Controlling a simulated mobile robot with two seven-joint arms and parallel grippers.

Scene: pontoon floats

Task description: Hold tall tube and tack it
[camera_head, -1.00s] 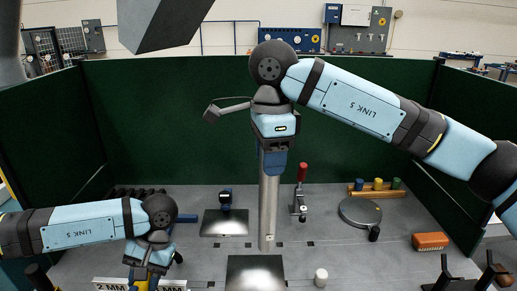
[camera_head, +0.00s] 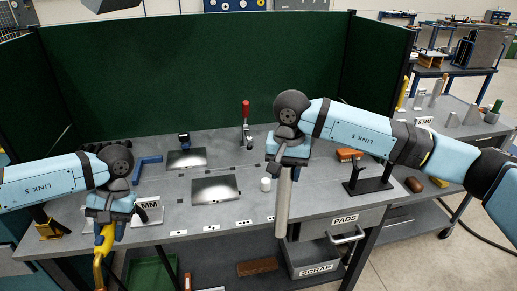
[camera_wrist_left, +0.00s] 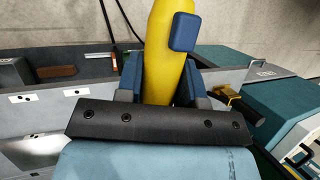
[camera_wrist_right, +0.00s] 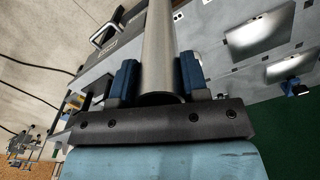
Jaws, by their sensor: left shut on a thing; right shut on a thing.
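The tall grey tube (camera_head: 282,212) hangs upright from my right gripper (camera_head: 286,172), in front of the bench's front edge near the PADS drawer. In the right wrist view the tube (camera_wrist_right: 158,50) lies between the blue fingers, its round end close to the palm. My left gripper (camera_head: 108,226) is shut on a yellow tool (camera_head: 101,258) with a blue block on its side, low at the bench's front left. The tool (camera_wrist_left: 168,50) fills the gap between the fingers in the left wrist view. Two shiny square plates (camera_head: 215,187) (camera_head: 187,157) lie on the bench.
A red-handled clamp (camera_head: 246,125) stands behind the plates, and a small white cylinder (camera_head: 266,184) lies near the front plate. A black stand (camera_head: 366,178) is at the bench's right. Green screens (camera_head: 200,75) wall the back. A second bench with grey parts (camera_head: 452,120) stands to the right.

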